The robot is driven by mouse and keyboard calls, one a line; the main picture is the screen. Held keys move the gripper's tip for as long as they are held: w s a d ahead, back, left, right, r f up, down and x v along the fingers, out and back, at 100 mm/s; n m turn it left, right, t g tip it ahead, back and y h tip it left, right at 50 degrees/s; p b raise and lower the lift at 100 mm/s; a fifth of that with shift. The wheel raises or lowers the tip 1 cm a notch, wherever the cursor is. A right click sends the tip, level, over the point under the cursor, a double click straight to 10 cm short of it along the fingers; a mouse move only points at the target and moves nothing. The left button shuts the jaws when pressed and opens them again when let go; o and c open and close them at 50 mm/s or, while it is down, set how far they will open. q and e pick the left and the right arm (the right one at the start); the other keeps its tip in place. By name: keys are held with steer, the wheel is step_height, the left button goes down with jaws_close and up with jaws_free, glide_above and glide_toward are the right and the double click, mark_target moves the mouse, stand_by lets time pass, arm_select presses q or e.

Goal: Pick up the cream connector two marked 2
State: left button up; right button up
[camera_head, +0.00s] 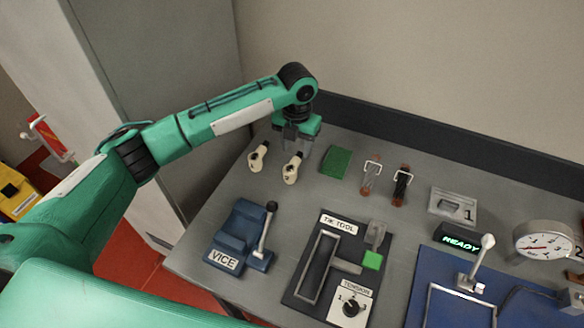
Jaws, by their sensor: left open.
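One is the left connector (258,158); the other is the right connector (291,170). Both have dark tops, and their marks are too small to read surely. My left gripper (297,145) points down just above and behind the right connector, with its jaws open. I cannot tell whether its fingers touch the connector. My right gripper is not in view.
A green block (335,162) lies just right of the connectors. A blue vice (238,238) stands in front of them, beside the TIE TOOL panel (297,287). A dark ledge (400,128) runs along the back.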

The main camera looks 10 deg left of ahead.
mark_target(294, 162)
arm_select(q)
step_height(294, 162, down, 3)
steer(key=shift+w+f, duration=0.1)
steer(key=shift+w, duration=0.05)
steer(key=f+p, duration=0.1)
steer(key=f, duration=0.2)
steer(key=f+p, duration=0.1)
steer(key=shift+w+a+f+p, duration=0.2)
steer(key=shift+a+f+p, duration=0.1)
steer(key=shift+a+f, duration=0.05)
steer(key=shift+f, duration=0.3)
steer(key=c, duration=0.9)
jaws_close()
steer(key=shift+r, duration=0.1)
